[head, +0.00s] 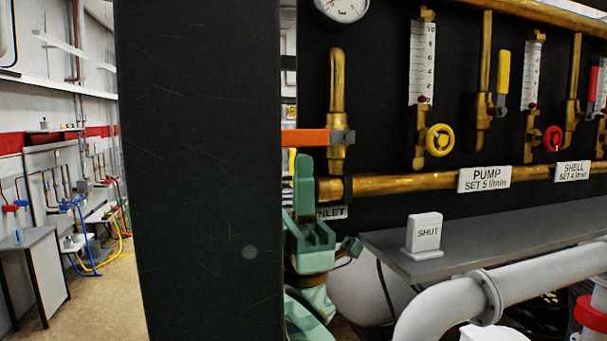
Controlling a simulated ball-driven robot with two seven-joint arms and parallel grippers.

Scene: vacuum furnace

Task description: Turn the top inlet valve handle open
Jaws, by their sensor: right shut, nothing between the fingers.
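The inlet valve has an orange lever handle (306,138) that lies level, pointing left from a grey hub (341,138) on a brass vertical pipe (337,85). The handle's left end meets the edge of a dark post, so its tip may be hidden. An "INLET" label (331,212) is partly covered below. My right gripper (304,160) is green, shut and empty, with its fingers pointing up just below the handle. I cannot tell whether they touch it. Part of my right arm is hidden behind the post. My left gripper is not in view.
The dark upright post (198,170) fills the left middle, close to me. A grey shelf (480,235) with a "SHUT" sign block (424,236) is at right, above a thick white pipe (540,275). A brass manifold (410,184) runs along the black panel.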

